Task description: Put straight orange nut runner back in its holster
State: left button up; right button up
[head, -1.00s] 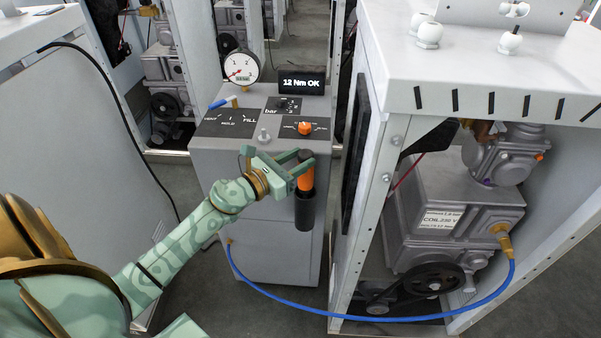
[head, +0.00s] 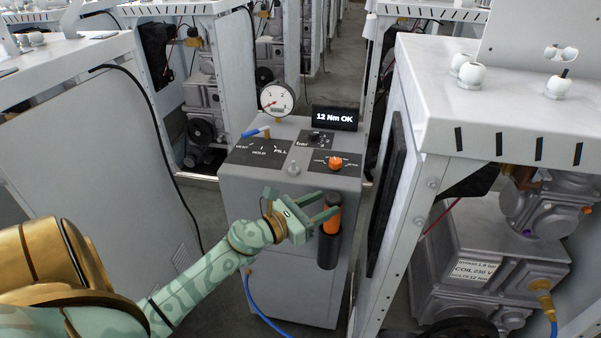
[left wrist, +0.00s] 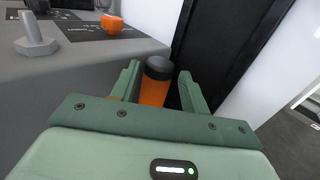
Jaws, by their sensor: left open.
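The orange nut runner (head: 332,219) with its black top stands upright in the black holster (head: 328,251) on the front right of the grey cabinet. Its lower part is hidden inside the holster. My left gripper (head: 325,208) is open, with its green fingers on either side of the tool's upper part. In the left wrist view, the nut runner (left wrist: 154,88) stands between the fingertips, and a gap shows at the right finger. Contact at the left finger is hard to tell. My right gripper is not in view.
The grey cabinet (head: 262,192) carries a pressure gauge (head: 277,99), a "12 Nm OK" display (head: 335,117), an orange knob (head: 335,162) and a bolt head (head: 294,170). A white dispenser frame (head: 418,150) stands close on the right. A blue hose (head: 262,315) hangs at the cabinet's lower left.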

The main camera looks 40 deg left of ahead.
pick_arm(q)
jog(key=v, duration=1)
jog(key=s+f+n+g+y, duration=0.2)
jog(key=s+f+n, duration=0.2)
jog(key=f+n, duration=0.6)
jog(key=s+f+n+g+y, duration=0.25)
jog(key=f+n, duration=0.35)
jog(key=f, duration=0.8)
jog(key=s+d+f+n+g, duration=0.25)
jog(key=s+f+n, duration=0.25)
jog(key=s+f, duration=0.25)
jog(key=s+d+f+n+g, duration=0.1)
jog(key=s+f+n+g, duration=0.25)
jog(key=s+f, duration=0.4)
jog(key=s+d+f+n+g, duration=0.2)
jog(key=s+f+n, duration=0.1)
jog(key=s, duration=0.5)
jog(key=s+d+f+n+g, duration=0.3)
jog(key=s+n, duration=0.1)
jog(key=s, duration=0.5)
jog(key=s+d+f+n+g, duration=0.3)
jog(key=s, duration=0.6)
jog(key=shift+d+n+b, duration=0.15)
jog(key=shift+n+b, duration=0.2)
jog(key=shift+b, duration=0.05)
jog(key=shift+h, duration=0.25)
jog(key=shift+c, duration=0.3)
